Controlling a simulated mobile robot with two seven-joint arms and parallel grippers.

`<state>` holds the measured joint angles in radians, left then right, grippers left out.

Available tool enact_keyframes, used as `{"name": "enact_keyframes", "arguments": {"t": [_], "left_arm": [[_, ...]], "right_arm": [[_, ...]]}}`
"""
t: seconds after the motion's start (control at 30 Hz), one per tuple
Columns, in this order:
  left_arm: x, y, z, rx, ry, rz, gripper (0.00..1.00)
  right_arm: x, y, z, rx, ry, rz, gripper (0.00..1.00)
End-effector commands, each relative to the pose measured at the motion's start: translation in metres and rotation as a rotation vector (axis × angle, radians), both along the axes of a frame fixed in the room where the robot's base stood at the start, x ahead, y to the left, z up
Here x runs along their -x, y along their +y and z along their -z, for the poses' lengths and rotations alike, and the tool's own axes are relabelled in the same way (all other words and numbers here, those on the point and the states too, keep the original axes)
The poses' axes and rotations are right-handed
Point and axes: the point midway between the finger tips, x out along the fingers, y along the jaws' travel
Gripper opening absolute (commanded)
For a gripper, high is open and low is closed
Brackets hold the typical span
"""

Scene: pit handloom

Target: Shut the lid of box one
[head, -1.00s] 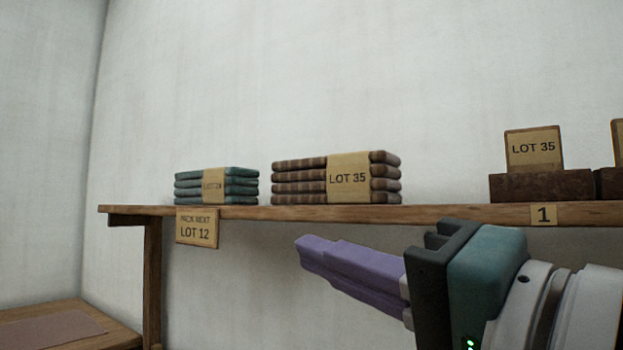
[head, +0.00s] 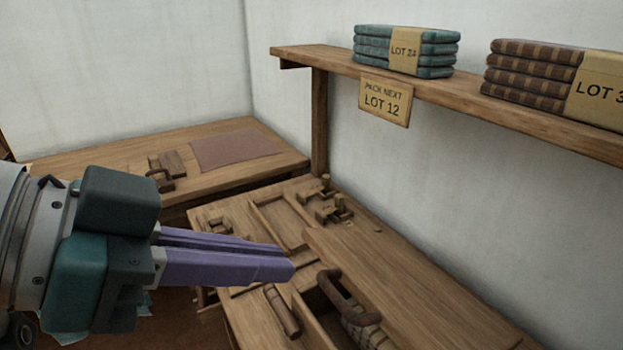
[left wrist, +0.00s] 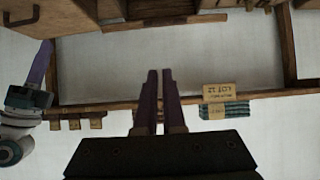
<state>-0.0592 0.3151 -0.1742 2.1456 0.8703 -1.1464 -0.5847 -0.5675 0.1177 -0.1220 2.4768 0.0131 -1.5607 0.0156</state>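No box marked one can be made out for certain in the current views. In the head view, a flat wooden board (head: 400,275) lies along the right of the low wooden bench, beside an open compartment holding a striped cloth bundle (head: 362,328). I cannot tell whether this board is a lid. My left gripper (head: 288,260) reaches in from the left, above the bench and short of the board. The left wrist view shows its purple fingers (left wrist: 159,72) close together with a narrow, empty gap. My right gripper (left wrist: 43,64) shows at the left of that view; its finger gap is not clear.
A wall shelf (head: 460,95) holds teal cloths (head: 375,47) and brown cloths (head: 525,78); a LOT 12 sign (head: 385,100) hangs below. A curved brown handle (head: 345,293), a roller (head: 282,310) and small wooden parts crowd the bench. A side table (head: 120,150) stands behind.

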Motion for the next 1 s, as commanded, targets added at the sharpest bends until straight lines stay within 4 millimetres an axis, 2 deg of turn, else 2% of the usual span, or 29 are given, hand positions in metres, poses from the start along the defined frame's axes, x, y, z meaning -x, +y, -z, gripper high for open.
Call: {"name": "enact_keyframes", "arguments": {"t": [0.03, 0.17, 0.6, 0.8, 1.0], "left_arm": [[-0.003, -0.002, -0.006, 0.008, -0.01, 0.008, 0.0], [-0.01, -0.012, 0.002, 0.017, -0.013, 0.011, 0.0], [-0.053, -0.074, 0.049, 0.014, -0.009, 0.013, 0.0], [-0.046, -0.064, 0.077, 0.011, -0.008, 0.009, 0.0], [-0.045, -0.061, 0.086, 0.011, -0.01, 0.008, 0.0]], "right_arm": [[0.007, -0.004, -0.001, 0.02, 0.023, -0.008, 0.0], [0.009, -0.006, 0.001, 0.029, 0.03, -0.012, 0.0], [0.008, -0.005, 0.003, 0.024, 0.027, -0.011, 0.0], [0.008, -0.005, 0.004, 0.024, 0.027, -0.01, 0.0], [0.008, -0.005, 0.005, 0.024, 0.027, -0.011, 0.0]]}}
